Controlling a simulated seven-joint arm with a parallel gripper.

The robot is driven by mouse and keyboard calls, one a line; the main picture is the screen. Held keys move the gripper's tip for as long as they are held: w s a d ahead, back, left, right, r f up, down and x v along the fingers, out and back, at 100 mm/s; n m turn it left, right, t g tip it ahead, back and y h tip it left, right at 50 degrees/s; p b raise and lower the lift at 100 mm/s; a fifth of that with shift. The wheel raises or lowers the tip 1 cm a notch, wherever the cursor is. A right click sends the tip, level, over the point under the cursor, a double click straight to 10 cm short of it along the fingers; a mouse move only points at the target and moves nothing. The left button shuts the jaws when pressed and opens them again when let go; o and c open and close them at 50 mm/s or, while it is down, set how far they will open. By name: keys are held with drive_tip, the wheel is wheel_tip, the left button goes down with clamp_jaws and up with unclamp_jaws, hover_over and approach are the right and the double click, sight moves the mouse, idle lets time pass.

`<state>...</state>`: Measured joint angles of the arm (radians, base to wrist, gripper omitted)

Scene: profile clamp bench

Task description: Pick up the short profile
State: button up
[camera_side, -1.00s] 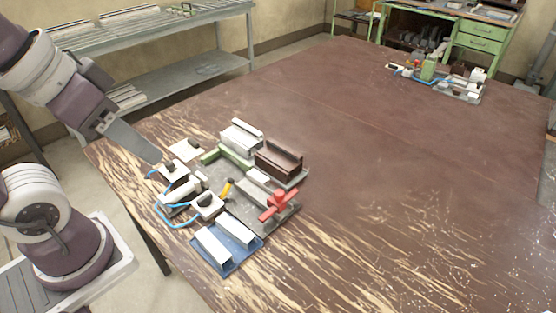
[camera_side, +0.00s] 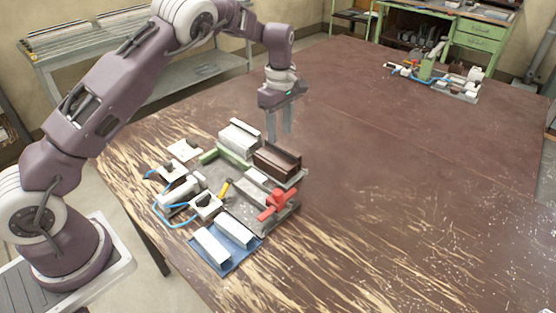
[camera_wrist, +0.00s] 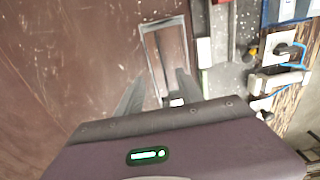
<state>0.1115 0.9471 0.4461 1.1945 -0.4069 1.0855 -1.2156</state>
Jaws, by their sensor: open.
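Which piece is the short profile is not clear from the frames. A brown channel-shaped profile (camera_side: 277,161) lies in a grey tray at the back right of the bench fixture; it also shows in the wrist view (camera_wrist: 166,55). Two white profiles (camera_side: 234,232) lie in a blue tray (camera_side: 226,265) at the front. Light grey profiles (camera_side: 238,139) lie at the back left. My gripper (camera_side: 280,136) points down, open and empty, above and behind the brown profile. In the wrist view my fingers (camera_wrist: 161,74) appear on either side of the brown profile's lower part.
A red clamp (camera_side: 274,204) stands at the fixture's front right and a green bar (camera_side: 224,156) at the back. White blocks with blue hoses (camera_side: 206,206) are on the left. The table to the right is clear. Another fixture (camera_side: 436,76) stands far off.

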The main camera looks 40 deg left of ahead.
sight(283, 146)
drive_tip(key=f, duration=0.4)
drive_tip(key=shift+w+d+f, duration=0.3)
clamp_jaws()
idle(1.1)
